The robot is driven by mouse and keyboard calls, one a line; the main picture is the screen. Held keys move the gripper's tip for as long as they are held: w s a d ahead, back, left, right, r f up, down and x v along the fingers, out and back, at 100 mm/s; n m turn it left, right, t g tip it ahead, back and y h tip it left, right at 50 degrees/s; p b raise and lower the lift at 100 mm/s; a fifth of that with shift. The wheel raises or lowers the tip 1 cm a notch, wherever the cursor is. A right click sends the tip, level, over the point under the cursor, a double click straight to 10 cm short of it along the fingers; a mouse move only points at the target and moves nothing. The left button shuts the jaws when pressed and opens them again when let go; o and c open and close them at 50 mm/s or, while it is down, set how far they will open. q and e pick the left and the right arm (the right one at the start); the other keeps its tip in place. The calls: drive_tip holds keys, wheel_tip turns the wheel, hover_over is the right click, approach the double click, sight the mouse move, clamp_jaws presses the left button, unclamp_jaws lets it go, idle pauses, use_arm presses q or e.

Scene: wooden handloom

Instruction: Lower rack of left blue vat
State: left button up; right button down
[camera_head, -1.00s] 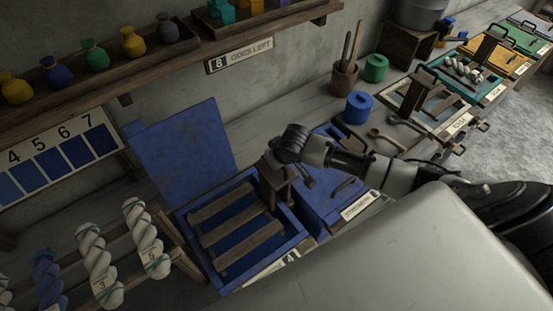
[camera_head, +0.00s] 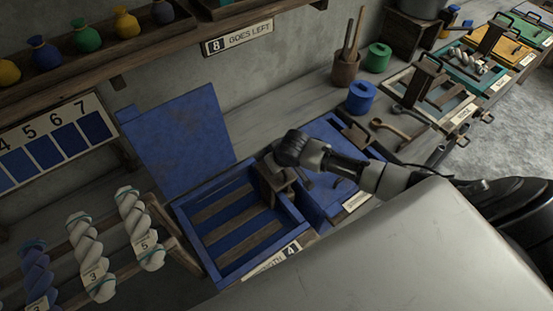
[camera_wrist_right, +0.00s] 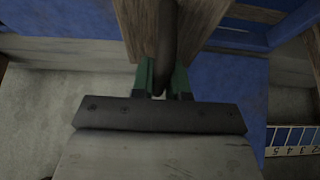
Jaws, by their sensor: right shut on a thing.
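The left blue vat (camera_head: 196,246) stands open, with its blue lid (camera_head: 180,140) raised behind it. Its wooden rack (camera_head: 238,222) lies inside, its slats below the rim with blue showing between them. The rack's upright post (camera_head: 272,178) stands at the right side of the vat. My right gripper (camera_head: 280,168) is at the top of this post. In the wrist view, the green-padded fingers (camera_wrist_right: 160,80) are shut on the rack's dark handle (camera_wrist_right: 166,40), in front of the wooden post. My left gripper is out of view.
A closed blue vat (camera_head: 325,190) adjoins on the right. Twisted skeins (camera_head: 138,228) hang on a wooden rail at the left front. A blue pot (camera_head: 361,97) and wooden spoons (camera_head: 395,130) lie beyond my right arm. A shelf (camera_head: 130,50) runs above.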

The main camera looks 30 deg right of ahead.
wheel_tip(320, 180, down, 11)
drive_tip(key=b, duration=0.6)
drive_tip(key=shift+s+f, duration=0.1)
drive_tip(key=shift+f, duration=0.05)
drive_tip(key=shift+s, duration=0.1)
drive_tip(key=c, duration=1.5)
unclamp_jaws()
drive_tip(key=shift+c, duration=0.2)
drive_tip(key=o, duration=1.5)
drive_tip(key=shift+w, duration=0.2)
drive_tip(key=shift+o, duration=0.2)
wheel_tip(320, 180, up, 7)
drive_tip(key=p, duration=0.7)
drive_tip(key=shift+r, duration=0.2)
drive_tip(key=shift+f, duration=0.1)
